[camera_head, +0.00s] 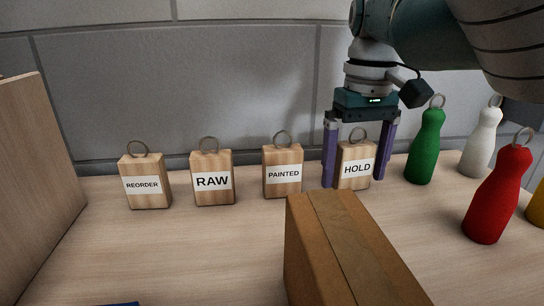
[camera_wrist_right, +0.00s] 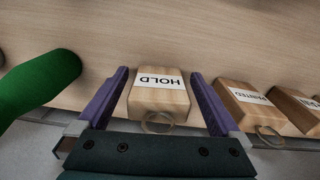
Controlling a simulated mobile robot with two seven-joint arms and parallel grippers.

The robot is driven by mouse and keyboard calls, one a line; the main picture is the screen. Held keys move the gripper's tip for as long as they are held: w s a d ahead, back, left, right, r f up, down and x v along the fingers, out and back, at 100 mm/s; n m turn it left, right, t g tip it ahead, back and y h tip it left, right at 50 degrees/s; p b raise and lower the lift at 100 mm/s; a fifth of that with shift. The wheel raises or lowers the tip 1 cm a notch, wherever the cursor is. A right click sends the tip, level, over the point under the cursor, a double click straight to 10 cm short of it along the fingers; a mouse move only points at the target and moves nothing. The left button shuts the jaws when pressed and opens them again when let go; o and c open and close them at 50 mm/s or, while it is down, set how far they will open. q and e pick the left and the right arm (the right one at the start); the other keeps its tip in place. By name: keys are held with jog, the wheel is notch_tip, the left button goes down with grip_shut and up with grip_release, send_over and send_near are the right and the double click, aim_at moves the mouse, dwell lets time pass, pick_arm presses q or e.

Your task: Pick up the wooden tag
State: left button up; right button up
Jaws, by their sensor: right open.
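Several wooden tags with metal rings on top stand in a row on the table. From the left they are the REORDER tag (camera_head: 145,183), the RAW tag (camera_head: 212,180), the PAINTED tag (camera_head: 283,173) and the HOLD tag (camera_head: 356,168). My right gripper (camera_head: 358,182) is open, pointing down, with its purple fingers on either side of the HOLD tag. In the right wrist view the HOLD tag (camera_wrist_right: 158,95) stands between the fingers, with small gaps at both sides. The PAINTED tag (camera_wrist_right: 248,108) is beside one finger there. My left gripper is out of view.
A brown cardboard box (camera_head: 345,250) stands in front of the HOLD tag. Green (camera_head: 426,147), white (camera_head: 481,143) and red (camera_head: 499,196) bottles stand on the right. A wooden panel (camera_head: 35,180) is at the left. Bare table lies before the left tags.

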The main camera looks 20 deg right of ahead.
aim_at(359, 145)
jog(key=shift+c, duration=0.2)
jog(key=c, duration=1.3)
jog(key=shift+r, duration=0.1)
notch_tip(359, 145, up, 28)
jog(key=p, duration=3.3)
